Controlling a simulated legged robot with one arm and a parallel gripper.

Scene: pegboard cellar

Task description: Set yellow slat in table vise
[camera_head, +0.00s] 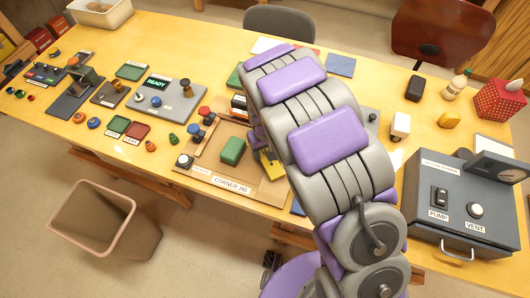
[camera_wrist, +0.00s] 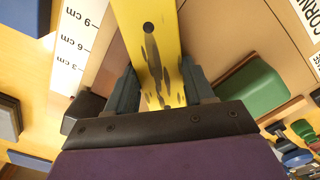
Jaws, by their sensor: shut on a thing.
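The yellow slat (camera_wrist: 168,40) runs up the middle of the wrist view, with a round hole and dark smudges on its face. My gripper (camera_wrist: 160,85) is shut on it, one dark finger at each side. In the head view a small piece of the slat (camera_head: 267,165) shows beside the corner jig (camera_head: 232,188); my arm hides the rest, and my gripper is mostly hidden there too. A dark grey vise-like fixture (camera_head: 86,76) stands at the left of the table; I cannot tell for certain that it is the table vise.
A green block (camera_head: 232,151) sits on the jig; it shows in the wrist view (camera_wrist: 249,88) near the slat. A READY panel (camera_head: 170,103) stands further left. A grey PUMP and VENT box (camera_head: 465,205) fills the right end. A bin (camera_head: 92,218) stands on the floor.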

